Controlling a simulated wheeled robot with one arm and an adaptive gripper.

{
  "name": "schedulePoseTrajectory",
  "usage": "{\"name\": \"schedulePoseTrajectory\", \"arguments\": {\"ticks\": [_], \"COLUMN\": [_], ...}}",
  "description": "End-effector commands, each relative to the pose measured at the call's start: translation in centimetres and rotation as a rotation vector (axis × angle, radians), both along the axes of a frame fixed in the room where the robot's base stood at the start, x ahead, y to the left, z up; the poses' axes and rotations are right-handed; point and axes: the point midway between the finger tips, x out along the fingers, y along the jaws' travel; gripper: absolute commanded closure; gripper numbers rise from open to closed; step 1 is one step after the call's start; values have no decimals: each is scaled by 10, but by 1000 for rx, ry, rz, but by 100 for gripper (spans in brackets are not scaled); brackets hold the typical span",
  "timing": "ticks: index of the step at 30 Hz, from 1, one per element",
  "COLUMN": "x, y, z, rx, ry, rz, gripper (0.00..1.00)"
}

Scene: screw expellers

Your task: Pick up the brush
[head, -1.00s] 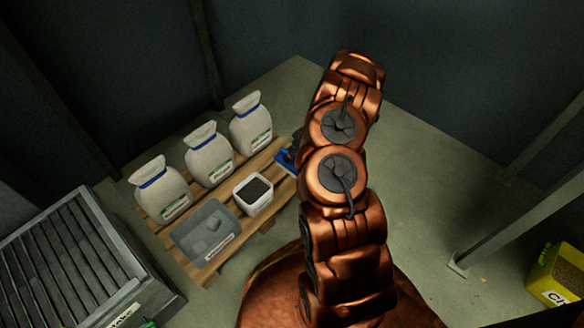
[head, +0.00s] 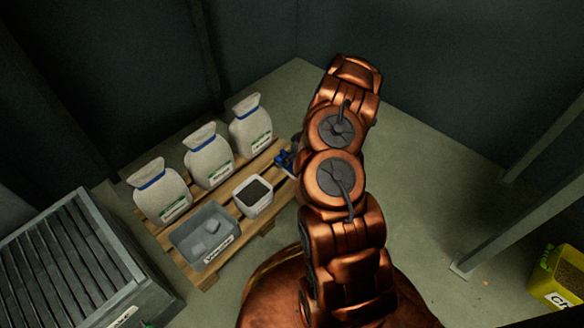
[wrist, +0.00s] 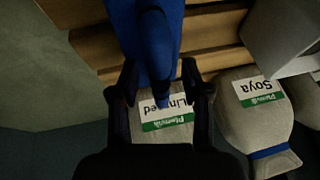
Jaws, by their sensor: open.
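A blue object that looks like the brush (wrist: 150,35) runs down from the top of the wrist view, its narrow lower end between my fingers. My gripper (wrist: 161,80) is open, with one dark finger on each side of that end. I cannot tell whether either finger touches it. In the head view, a small part of the blue object (head: 284,161) shows at the pallet's right end; my arm hides the rest and most of the gripper.
A wooden pallet (head: 258,221) holds three white sacks (head: 208,160), a grey bin (head: 204,235) and a white tub (head: 252,196). A slatted grey machine (head: 65,260) stands at left. A yellow box (head: 560,275) is at far right. Floor right of my arm is mostly clear.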

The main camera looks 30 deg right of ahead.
Motion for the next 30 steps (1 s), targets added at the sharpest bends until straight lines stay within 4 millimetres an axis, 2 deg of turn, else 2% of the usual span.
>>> {"name": "schedulePoseTrajectory", "arguments": {"ticks": [7, 20, 30], "x": [0, 0, 0], "y": [0, 0, 0], "z": [-2, -1, -1], "rx": [0, 0, 0], "ry": [0, 0, 0], "rz": [1, 0, 0], "gripper": [55, 99, 100]}}
